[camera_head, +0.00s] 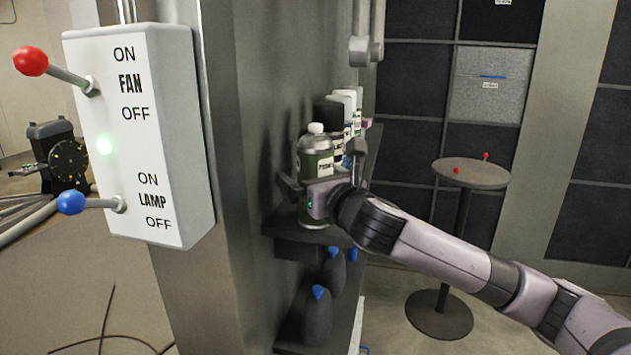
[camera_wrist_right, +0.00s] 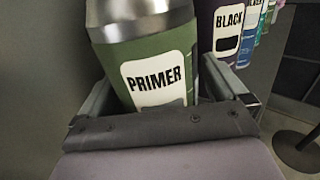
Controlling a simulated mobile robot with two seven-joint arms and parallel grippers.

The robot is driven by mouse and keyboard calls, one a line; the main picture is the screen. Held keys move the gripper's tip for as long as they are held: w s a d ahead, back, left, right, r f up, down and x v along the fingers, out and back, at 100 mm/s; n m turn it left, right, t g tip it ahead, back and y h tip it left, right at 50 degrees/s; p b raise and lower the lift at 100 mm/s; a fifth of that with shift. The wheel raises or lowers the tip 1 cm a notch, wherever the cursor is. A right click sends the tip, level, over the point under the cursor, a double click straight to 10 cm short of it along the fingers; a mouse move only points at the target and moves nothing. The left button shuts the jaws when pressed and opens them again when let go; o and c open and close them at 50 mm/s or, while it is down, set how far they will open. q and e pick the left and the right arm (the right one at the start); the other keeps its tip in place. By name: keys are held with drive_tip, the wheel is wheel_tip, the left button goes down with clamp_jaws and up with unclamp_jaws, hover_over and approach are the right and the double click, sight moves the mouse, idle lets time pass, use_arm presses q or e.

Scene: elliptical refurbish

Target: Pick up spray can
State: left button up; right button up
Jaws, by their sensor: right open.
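A green spray can with a silver shoulder and white cap (camera_head: 316,143) stands upright at the near end of the shelf. Its label reads PRIMER in the right wrist view (camera_wrist_right: 155,77). My right gripper (camera_head: 318,190) is open around the can's body, with one finger on each side of it. In the right wrist view the fingers (camera_wrist_right: 158,98) flank the can; whether they touch it I cannot tell. A dark can labelled BLACK (camera_wrist_right: 228,28) stands just behind, close to the right finger. My left gripper is not in view.
More cans (camera_head: 345,105) stand in a row farther along the shelf (camera_head: 285,229). Dark bottles with blue caps (camera_head: 318,315) sit on the lower shelf. A switch box (camera_head: 150,150) with red and blue levers is at left. A round table (camera_head: 472,172) stands at right.

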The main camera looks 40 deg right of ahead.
drive_tip(key=c, duration=1.2)
drive_tip(key=shift+o, duration=0.2)
drive_tip(key=shift+r, duration=0.1)
